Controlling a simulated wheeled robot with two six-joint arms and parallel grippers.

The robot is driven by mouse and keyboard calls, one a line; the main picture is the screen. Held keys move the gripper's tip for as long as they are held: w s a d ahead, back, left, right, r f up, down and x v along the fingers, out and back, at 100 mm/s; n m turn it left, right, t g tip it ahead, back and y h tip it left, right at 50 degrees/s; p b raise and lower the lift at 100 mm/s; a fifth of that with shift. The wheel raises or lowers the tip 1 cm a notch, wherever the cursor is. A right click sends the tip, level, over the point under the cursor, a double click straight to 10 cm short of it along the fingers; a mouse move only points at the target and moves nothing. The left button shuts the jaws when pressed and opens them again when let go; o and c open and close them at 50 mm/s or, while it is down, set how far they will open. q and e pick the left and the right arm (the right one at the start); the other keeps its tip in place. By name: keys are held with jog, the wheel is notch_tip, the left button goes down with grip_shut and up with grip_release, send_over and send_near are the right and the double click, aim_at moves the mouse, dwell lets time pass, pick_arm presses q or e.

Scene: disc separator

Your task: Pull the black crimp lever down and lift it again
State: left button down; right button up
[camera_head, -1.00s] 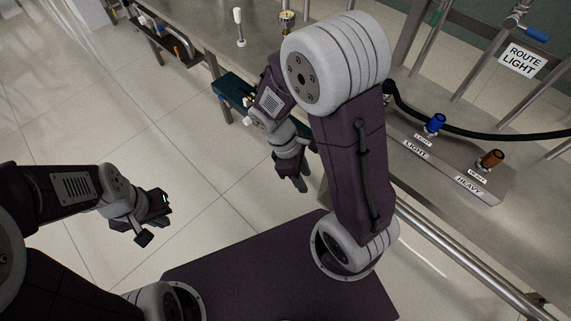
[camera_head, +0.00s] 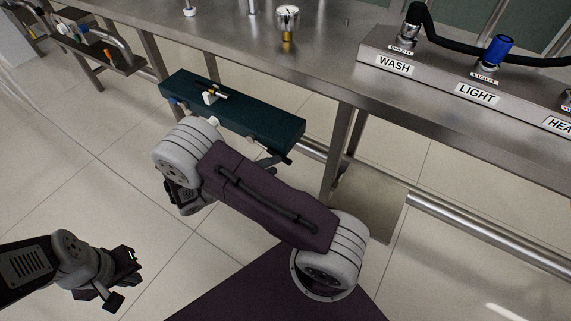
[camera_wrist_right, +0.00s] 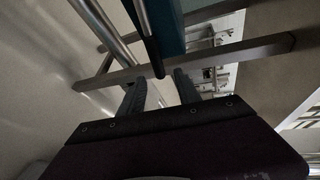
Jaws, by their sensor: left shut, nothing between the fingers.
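A dark teal box (camera_head: 232,112), probably the crimper's body, is mounted low at the front of the steel bench. The black crimp lever shows in the right wrist view as a dark rod (camera_wrist_right: 149,38) beside the teal body (camera_wrist_right: 166,25). Its rounded end lies between my right gripper's fingertips (camera_wrist_right: 161,82) in that picture; I see no clear contact and cannot tell the depth. My right gripper is open, its two grey fingers apart. In the head view my right arm partly hides it below the teal box. My left gripper (camera_head: 124,277) is shut and empty, low at the left over the floor.
The steel bench (camera_head: 330,85) bears a gauge (camera_head: 287,17) and a manifold labelled WASH, LIGHT and HEAVY, with a blue knob (camera_head: 497,48). A bench leg (camera_head: 338,150) and a horizontal rail (camera_head: 490,237) stand near my right arm.

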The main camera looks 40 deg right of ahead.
aim_at(287, 161)
jog(key=b+x, duration=0.1)
jog(key=x, duration=0.2)
jog(key=b+x, duration=0.1)
jog(key=x, duration=0.1)
jog(key=shift+f+b, duration=0.35)
jog(key=shift+d, duration=0.55)
jog(key=shift+r, duration=0.1)
grip_shut()
dwell(0.4)
